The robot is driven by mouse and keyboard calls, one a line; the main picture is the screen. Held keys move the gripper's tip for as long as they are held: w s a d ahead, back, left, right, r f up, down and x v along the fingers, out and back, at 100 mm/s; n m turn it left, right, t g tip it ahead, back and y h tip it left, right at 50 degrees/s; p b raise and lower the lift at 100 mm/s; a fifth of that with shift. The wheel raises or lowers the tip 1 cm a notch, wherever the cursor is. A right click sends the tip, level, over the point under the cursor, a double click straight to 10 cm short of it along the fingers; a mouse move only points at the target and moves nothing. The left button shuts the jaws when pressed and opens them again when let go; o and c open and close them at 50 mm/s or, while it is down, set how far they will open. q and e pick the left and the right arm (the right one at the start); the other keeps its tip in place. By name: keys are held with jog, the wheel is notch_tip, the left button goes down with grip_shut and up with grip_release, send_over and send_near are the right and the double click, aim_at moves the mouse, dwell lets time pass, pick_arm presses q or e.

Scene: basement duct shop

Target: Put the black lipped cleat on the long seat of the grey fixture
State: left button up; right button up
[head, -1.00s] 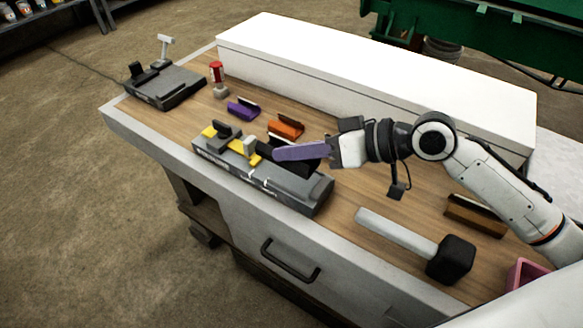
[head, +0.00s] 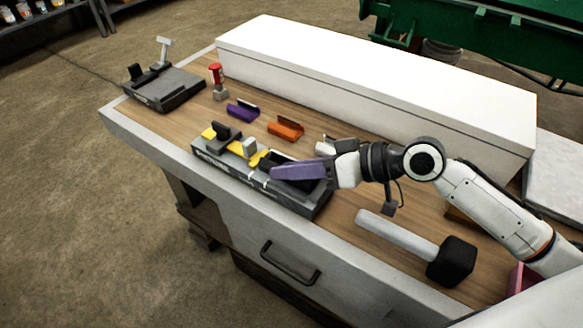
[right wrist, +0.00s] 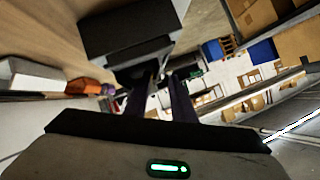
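The grey fixture (head: 216,158) lies along the front of the bench, with yellow parts and a dark upright clamp toward its left end. My right gripper (head: 275,172), with purple fingers, is over the fixture's right half. It appears shut on the black lipped cleat (head: 281,158), which shows only partly behind the fingers. The cleat is at or just above the long seat; I cannot tell whether it touches. In the right wrist view the purple fingers (right wrist: 160,78) reach toward a dark block, and the grip itself is in shadow. My left gripper is out of view.
A purple cleat (head: 242,110) and an orange cleat (head: 286,129) lie behind the fixture. A red-topped tool (head: 216,80) and a second grey fixture (head: 165,88) stand at the left. A mallet (head: 405,235) lies front right. A long white box (head: 370,85) borders the back.

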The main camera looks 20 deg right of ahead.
jog(key=shift+r, duration=0.15)
jog(key=v, duration=1.2)
jog(key=shift+b, duration=0.45)
